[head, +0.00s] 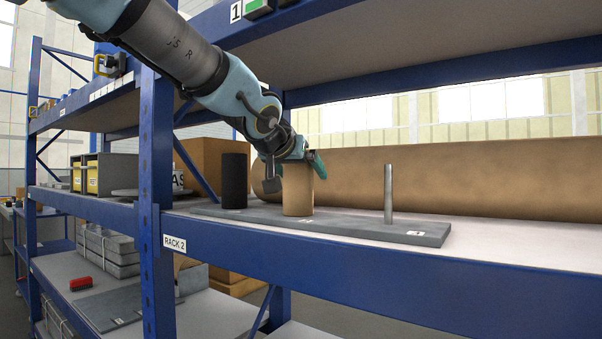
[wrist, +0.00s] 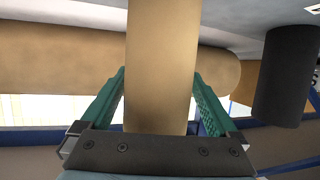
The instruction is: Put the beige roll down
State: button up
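The beige roll (head: 298,192) stands upright at the middle of a grey board (head: 375,230) on the shelf. Its lower end looks to be at the board; I cannot tell whether a small gap remains. My gripper (head: 299,165) is at the roll's upper part. In the wrist view, its green fingers (wrist: 160,80) lie along both sides of the beige roll (wrist: 162,60), with their tips against it. A black roll (head: 234,182) stands on the board's left part. A bare grey peg (head: 388,194) stands on its right part. Any peg inside the beige roll is hidden.
A long brown cylinder (head: 450,182) lies behind the board, close to my gripper. A blue rack upright (head: 155,200) stands at the left, and an upper shelf (head: 400,45) is overhead. Cardboard boxes (head: 205,158) are behind the black roll.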

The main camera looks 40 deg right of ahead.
jog(key=v, duration=1.2)
jog(key=shift+a, duration=0.1)
dwell(0.4)
